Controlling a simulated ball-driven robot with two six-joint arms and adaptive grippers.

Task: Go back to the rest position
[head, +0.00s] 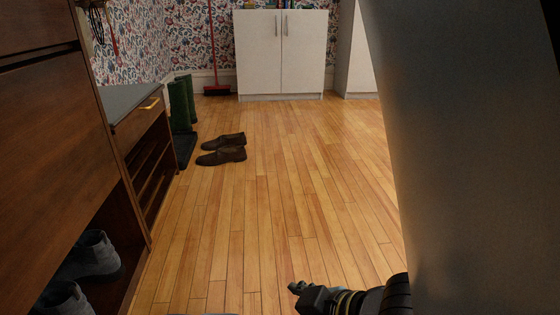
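The task names no object. What seems to be my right gripper (300,289) shows at the bottom edge, right of centre, low over the wooden floor. It is dark and seen from the side, and I cannot tell whether its fingers are open or shut. No object shows in it. My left gripper is not in view. A large grey surface very close to the camera, perhaps my own arm, hides the right side.
A dark wooden cabinet (50,120) and a low shoe bench (140,125) line the left. Grey shoes (92,258) sit in the cabinet's opening. Brown shoes (224,155) and green boots (181,102) stand beyond. A white cupboard (258,55) is at the back. The middle floor is clear.

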